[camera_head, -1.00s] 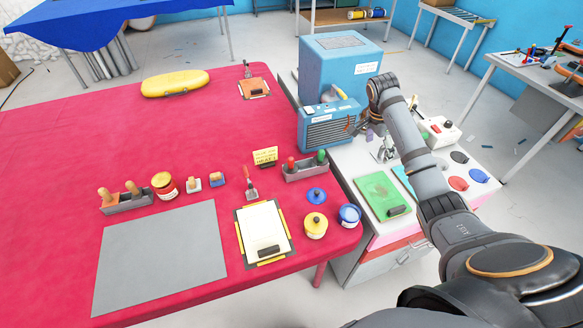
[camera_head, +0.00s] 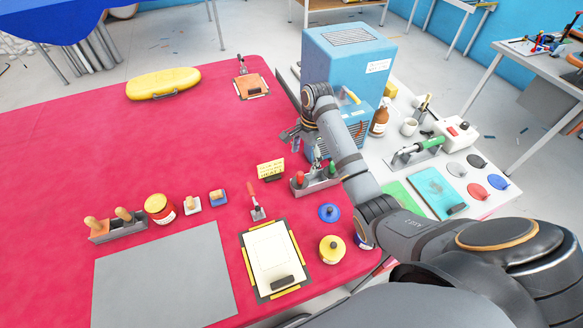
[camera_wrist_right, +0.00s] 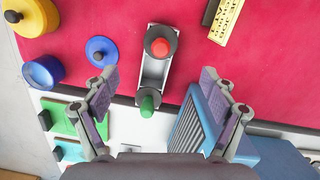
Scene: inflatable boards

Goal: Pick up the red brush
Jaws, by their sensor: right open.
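A grey tray (camera_head: 318,186) stands on the red table near its right edge. A red handle (camera_head: 300,178), which looks like the red brush's, stands up at the tray's left end. A green handle (camera_head: 331,168) stands at its right end. In the right wrist view the red handle (camera_wrist_right: 160,47) and green handle (camera_wrist_right: 147,105) are seen from above, with bristles hidden. My right gripper (camera_head: 303,140) is open and empty above the tray. In the wrist view its spread fingers (camera_wrist_right: 157,88) lie either side of the tray. My left gripper is not in view.
A blue heater-like box (camera_wrist_right: 195,125) stands close beside the right finger. A yellow sign (camera_head: 270,169), red-handled scraper (camera_head: 253,195), blue lid (camera_head: 329,212) and yellow jar (camera_head: 332,250) are near the tray.

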